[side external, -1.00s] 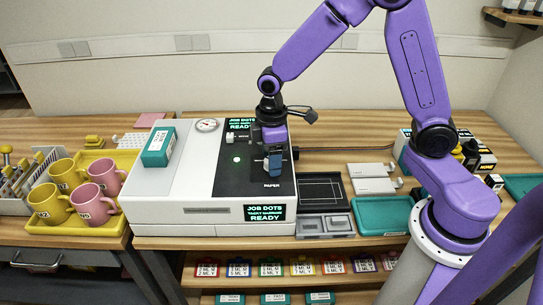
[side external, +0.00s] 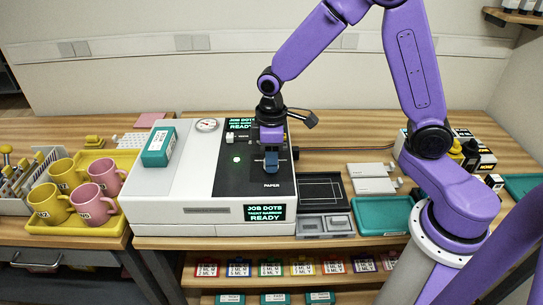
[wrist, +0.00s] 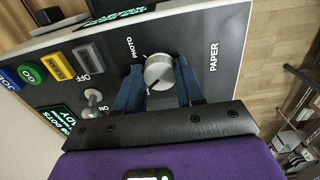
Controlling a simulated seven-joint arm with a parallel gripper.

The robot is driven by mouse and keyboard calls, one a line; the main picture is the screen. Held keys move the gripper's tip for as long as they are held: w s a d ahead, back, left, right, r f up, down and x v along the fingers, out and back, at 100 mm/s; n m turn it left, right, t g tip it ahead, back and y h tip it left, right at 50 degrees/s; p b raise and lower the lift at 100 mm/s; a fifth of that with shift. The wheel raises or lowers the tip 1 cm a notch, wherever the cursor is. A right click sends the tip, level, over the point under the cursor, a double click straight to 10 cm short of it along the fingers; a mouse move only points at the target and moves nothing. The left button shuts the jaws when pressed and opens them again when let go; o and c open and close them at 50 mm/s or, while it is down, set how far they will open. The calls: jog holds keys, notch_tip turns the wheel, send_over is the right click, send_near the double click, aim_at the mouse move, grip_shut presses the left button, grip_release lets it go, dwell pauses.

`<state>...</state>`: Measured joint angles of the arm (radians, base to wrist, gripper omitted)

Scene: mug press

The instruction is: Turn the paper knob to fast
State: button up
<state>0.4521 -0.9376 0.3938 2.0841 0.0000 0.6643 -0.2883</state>
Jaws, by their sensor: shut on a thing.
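The paper knob (wrist: 158,70) is a round silver dial on the machine's black panel (wrist: 200,50), with PAPER printed to its right and PHOTO at its upper left in the wrist view. A dark pointer mark shows on its lower left part. My gripper (wrist: 157,82) is shut on the knob, with a blue finger on each side of it. In the side view my gripper (side external: 271,163) reaches down to the panel above the PAPER label and hides the knob. I cannot read a FAST label in either view.
Beside the knob are a small toggle switch (wrist: 92,97), a green GO button (wrist: 30,74) and a yellow button (wrist: 62,66). The front screen (side external: 264,212) reads READY. A teal box (side external: 159,147) lies on the white machine (side external: 180,190). Mugs stand at left.

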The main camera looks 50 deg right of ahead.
jog(key=m, duration=0.4)
jog(key=shift+m, duration=1.6)
jog(key=o, duration=1)
jog(key=shift+o, duration=0.2)
jog(key=shift+r, duration=0.15)
notch_tip(320, 180, up, 17)
jog(key=shift+s, duration=0.1)
